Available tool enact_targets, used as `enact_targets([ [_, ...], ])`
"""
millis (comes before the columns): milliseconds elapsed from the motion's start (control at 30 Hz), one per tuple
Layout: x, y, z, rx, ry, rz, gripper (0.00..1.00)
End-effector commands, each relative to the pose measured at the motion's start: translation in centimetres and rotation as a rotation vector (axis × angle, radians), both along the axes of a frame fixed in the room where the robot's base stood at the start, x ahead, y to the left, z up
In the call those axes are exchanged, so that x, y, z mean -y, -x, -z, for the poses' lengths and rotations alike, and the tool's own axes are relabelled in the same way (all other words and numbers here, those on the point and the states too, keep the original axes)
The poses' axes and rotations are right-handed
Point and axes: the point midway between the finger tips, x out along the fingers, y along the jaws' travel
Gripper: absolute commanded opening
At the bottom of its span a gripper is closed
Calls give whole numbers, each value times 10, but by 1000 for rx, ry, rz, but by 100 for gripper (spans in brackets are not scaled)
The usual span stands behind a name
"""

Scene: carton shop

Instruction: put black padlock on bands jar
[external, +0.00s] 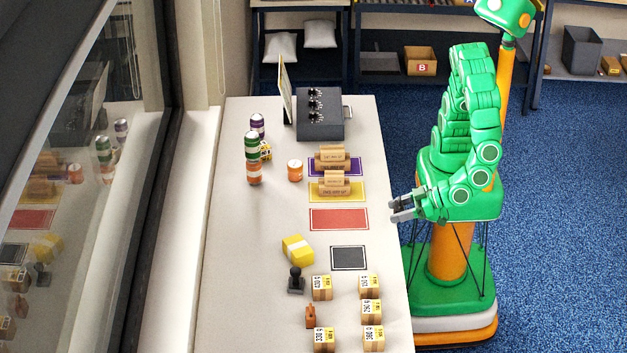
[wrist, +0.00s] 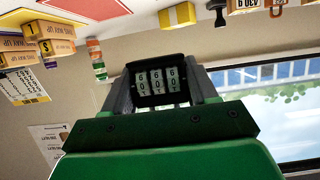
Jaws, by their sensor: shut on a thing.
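My gripper (external: 402,208) is at the table's right edge, beside the red mat. In the wrist view my gripper (wrist: 160,82) is shut on the black padlock (wrist: 158,98), with three number dials facing the camera. The padlock is too small to make out in the external view. No jar label is readable, so I cannot tell which is the bands jar. A small orange jar with a white lid (external: 295,171) stands alone.
Cardboard boxes sit on the purple mat (external: 313,166) and yellow mat (external: 314,194). The red mat (external: 339,219) and black mat (external: 348,258) are bare. A dark grey sloped stand (external: 333,126) is at the back. A yellow pack (external: 297,249), black stamp (external: 296,281) and several small cartons stand nearer.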

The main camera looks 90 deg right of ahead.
Motion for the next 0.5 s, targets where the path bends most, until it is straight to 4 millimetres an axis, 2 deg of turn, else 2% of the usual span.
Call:
enact_targets([
  [233, 14, 11, -10, 2, -4, 1, 14],
  [500, 19, 14, -12, 2, -1, -1, 14],
])
